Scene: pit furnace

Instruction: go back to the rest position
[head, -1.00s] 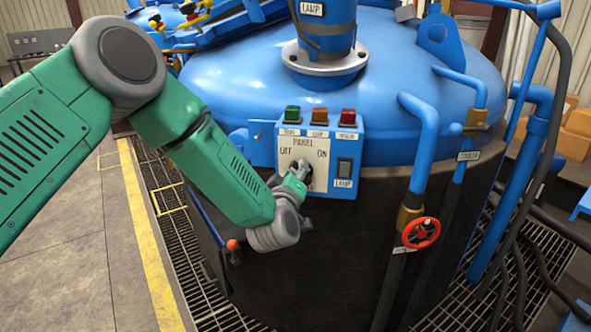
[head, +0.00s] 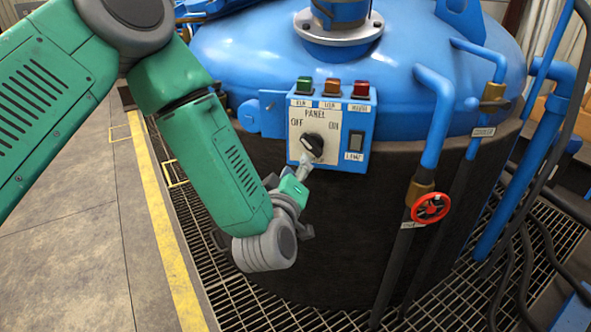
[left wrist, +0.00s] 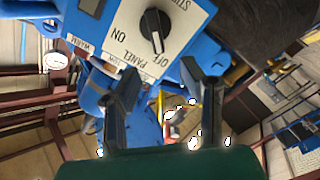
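The blue control panel (head: 366,128) sits on the side of the blue-topped furnace (head: 245,45). Its black knob (head: 312,145) lies between the OFF and ON labels. My left gripper (head: 303,172) is just below the knob, at the panel's lower edge, and looks apart from it. In the left wrist view the two fingers of the left gripper (left wrist: 162,80) are spread with nothing between them. The knob (left wrist: 153,30) shows there beyond the fingertips. My right gripper is not in view.
A red valve wheel (head: 430,208) and blue pipes (head: 436,125) stand right of the panel. Floor grating (head: 225,300) surrounds the furnace, with a yellow line (head: 165,230) at left. Open concrete floor (head: 70,260) lies farther left.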

